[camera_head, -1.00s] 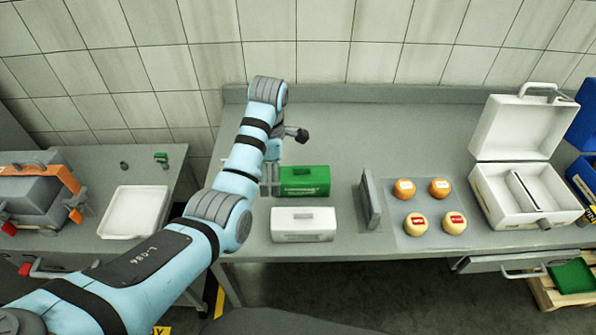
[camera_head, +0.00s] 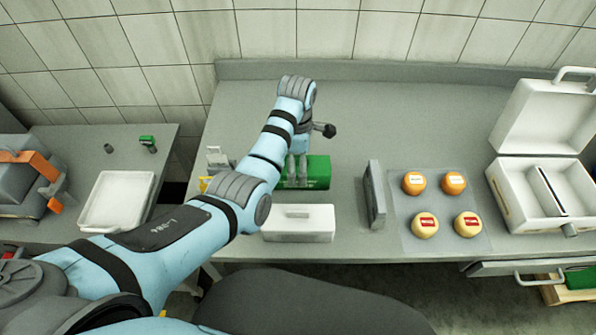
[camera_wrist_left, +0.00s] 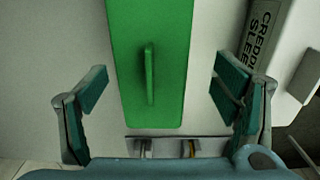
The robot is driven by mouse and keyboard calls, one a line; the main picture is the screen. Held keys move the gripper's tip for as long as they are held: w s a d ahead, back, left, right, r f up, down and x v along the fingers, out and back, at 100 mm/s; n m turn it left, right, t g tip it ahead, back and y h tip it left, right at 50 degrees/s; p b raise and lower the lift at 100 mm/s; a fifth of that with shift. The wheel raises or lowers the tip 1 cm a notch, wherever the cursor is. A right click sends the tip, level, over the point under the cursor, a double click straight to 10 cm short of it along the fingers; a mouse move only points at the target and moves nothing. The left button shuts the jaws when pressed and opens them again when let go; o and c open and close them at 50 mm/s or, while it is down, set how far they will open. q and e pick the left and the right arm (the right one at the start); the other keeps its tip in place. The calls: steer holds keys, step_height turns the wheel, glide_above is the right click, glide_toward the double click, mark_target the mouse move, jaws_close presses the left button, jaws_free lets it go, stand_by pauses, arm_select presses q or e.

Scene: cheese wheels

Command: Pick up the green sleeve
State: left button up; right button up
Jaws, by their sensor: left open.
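The green sleeve (camera_head: 318,173) is a green box with a raised handle, lying on the grey bench. My left gripper (camera_head: 297,172) is over its left part in the head view and covers some of it. In the left wrist view the green sleeve (camera_wrist_left: 146,30) lies between the two spread fingers of my open left gripper (camera_wrist_left: 160,86), with its handle in the middle. Gaps show between the fingers and the sleeve on both sides. I cannot tell the exact height of the fingertips above it. My right gripper is not in view.
A white sleeve (camera_head: 299,224) lies in front of the green one. A grey upright plate (camera_head: 374,195) stands to the right, then a mat (camera_head: 444,236) with cheese wheels and an open white case (camera_head: 545,205). A small stand (camera_head: 216,157) is left of the arm.

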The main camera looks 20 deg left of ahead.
arm_select(q)
steer(key=f, duration=0.2)
steer(key=w+f+b, duration=0.1)
steer(key=f, duration=0.2)
steer(key=shift+w, duration=0.15)
steer(key=shift+s+r, duration=0.15)
steer(key=shift+s, duration=0.1)
steer(key=shift+c, duration=1.2)
steer(key=c, duration=0.9)
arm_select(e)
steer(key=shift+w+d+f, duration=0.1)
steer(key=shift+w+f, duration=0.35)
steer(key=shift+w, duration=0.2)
